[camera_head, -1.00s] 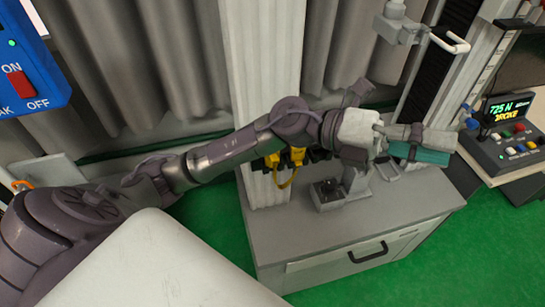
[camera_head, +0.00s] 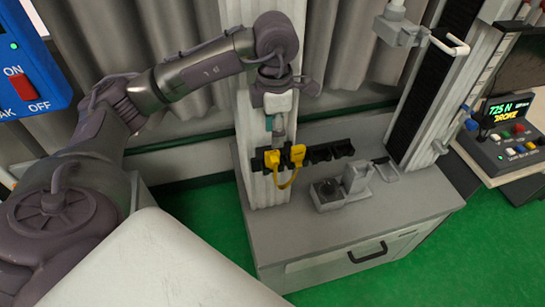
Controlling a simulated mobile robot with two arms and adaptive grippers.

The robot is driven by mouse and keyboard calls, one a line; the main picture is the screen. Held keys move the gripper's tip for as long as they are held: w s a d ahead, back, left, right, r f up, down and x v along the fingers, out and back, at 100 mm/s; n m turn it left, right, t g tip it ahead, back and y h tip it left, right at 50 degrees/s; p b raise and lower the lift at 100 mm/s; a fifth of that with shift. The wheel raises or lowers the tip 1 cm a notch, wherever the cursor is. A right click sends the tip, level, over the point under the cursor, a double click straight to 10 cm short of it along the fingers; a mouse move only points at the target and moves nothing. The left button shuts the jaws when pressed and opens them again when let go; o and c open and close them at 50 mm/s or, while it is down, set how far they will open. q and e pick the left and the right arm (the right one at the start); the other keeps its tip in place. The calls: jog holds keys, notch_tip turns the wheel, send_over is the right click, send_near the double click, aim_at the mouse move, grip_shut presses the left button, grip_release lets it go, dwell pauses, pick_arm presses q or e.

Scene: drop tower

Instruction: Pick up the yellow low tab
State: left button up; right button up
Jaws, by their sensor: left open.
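Two yellow tabs sit side by side in a black rack (camera_head: 325,152) on the pale column: a left one (camera_head: 271,159) and a right one (camera_head: 297,154). A yellow loop (camera_head: 287,183) hangs below them. I cannot tell which is the low tab. My left gripper (camera_head: 277,131) points down in front of the column, just above the yellow tabs. It is open and empty, apart from them as far as I can see. Its teal finger pad shows on the left side. My right gripper is not in view.
A grey cabinet (camera_head: 300,244) stands under the rack, with a small grey fixture (camera_head: 344,188) on its top. A tall test frame (camera_head: 430,90) and a control box (camera_head: 505,140) are at the right. A grey curtain hangs behind.

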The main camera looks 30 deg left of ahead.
aim_at(272, 152)
pick_arm(q)
notch_tip(272, 152, down, 2)
jog(key=shift+f, duration=0.25)
jog(key=shift+s+f+p, duration=0.1)
jog(key=shift+f+p, duration=0.2)
jog(key=shift+p, duration=0.25)
jog(key=f+p, duration=0.1)
jog(key=f, duration=0.2)
jog(key=shift+a+f+p, duration=0.2)
jog(key=shift+f+p, duration=0.15)
jog(key=shift+p, duration=0.05)
jog(key=shift+f, duration=0.45)
grip_shut()
